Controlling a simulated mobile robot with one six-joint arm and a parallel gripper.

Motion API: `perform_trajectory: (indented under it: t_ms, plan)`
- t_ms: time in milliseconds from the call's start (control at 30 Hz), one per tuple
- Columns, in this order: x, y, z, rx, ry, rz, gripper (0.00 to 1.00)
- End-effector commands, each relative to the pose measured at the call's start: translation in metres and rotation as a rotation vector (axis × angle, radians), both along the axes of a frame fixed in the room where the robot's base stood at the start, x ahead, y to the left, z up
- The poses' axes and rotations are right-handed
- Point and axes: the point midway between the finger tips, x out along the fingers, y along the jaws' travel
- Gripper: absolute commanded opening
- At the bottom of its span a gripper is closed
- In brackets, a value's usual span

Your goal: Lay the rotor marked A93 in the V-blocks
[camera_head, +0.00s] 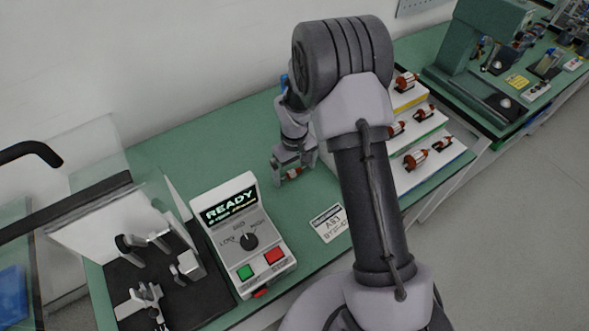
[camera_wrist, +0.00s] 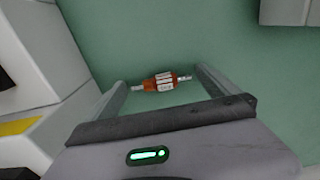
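My gripper (camera_head: 290,172) is over the green bench, left of the stepped rack. In the wrist view, its two fingers (camera_wrist: 162,83) are wide apart with a copper-brown and white rotor (camera_wrist: 162,82) between them. The rotor's shaft ends appear to meet the fingers; the rotor also shows small in the head view (camera_head: 293,175). Its marking is too small to read. A white card (camera_head: 328,223) on the bench appears to read A93. Metal V-block-like supports (camera_head: 188,264) stand on a dark base (camera_head: 192,305) at the lower left, with no rotor visible on them.
A tester box (camera_head: 243,205) showing READY stands right of the dark base. A raised clear guard (camera_head: 95,165) is behind the base. Several rotors lie on the stepped rack (camera_head: 440,158), partly hidden by my arm. The bench (camera_head: 200,135) behind the tester is clear.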

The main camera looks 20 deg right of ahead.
Motion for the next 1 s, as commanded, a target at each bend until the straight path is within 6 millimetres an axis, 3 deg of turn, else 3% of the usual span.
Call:
perform_trajectory:
  t_ms: [167,400,667,767,833,900,1000]
  plan:
    - [0.001,0.000,0.018,0.000,-0.002,0.000,1.00]
    - [0.000,0.000,0.088,0.000,-0.003,0.000,1.00]
    - [-0.001,0.001,0.130,0.002,-0.008,-0.007,1.00]
    - [-0.012,0.003,0.175,0.017,-0.057,-0.071,1.00]
    - [-0.035,0.007,0.226,0.044,-0.120,-0.158,1.00]
    - [-0.071,0.013,0.277,0.084,-0.187,-0.261,1.00]
    - [-0.133,0.021,0.330,0.160,-0.284,-0.412,1.00]
